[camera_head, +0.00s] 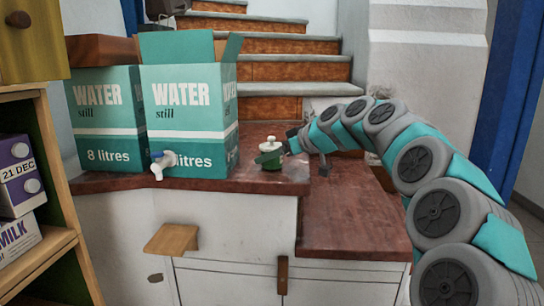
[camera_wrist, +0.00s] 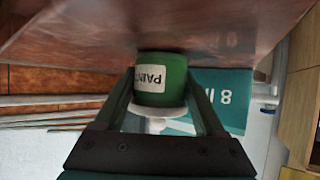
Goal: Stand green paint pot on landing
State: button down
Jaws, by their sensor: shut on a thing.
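The green paint pot (camera_head: 270,159) with a white lid is upright at the reddish-brown landing top (camera_head: 250,184), right of the water boxes. My gripper (camera_head: 283,150) reaches it from the right and is shut on it. In the wrist view, which is upside down, the pot (camera_wrist: 172,80) with its PAINT label sits between the fingers of my gripper (camera_wrist: 160,92). Its base is at or very near the landing surface (camera_wrist: 100,30); I cannot tell whether it touches.
Two teal water boxes (camera_head: 190,108) stand left of the pot, the nearer with a white and blue tap (camera_head: 162,162). A lower reddish-brown step (camera_head: 350,225) lies to the right. Stairs (camera_head: 290,70) rise behind. A shelf with milk cartons (camera_head: 20,180) is at far left.

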jog(key=shift+f, duration=0.1)
grip_release()
dwell(0.3)
jog(key=shift+s+d+r, duration=0.1)
jog(key=shift+r, duration=0.15)
jog(key=v, duration=1.1)
jog(key=shift+s+d, duration=0.2)
jog(key=shift+d, duration=0.15)
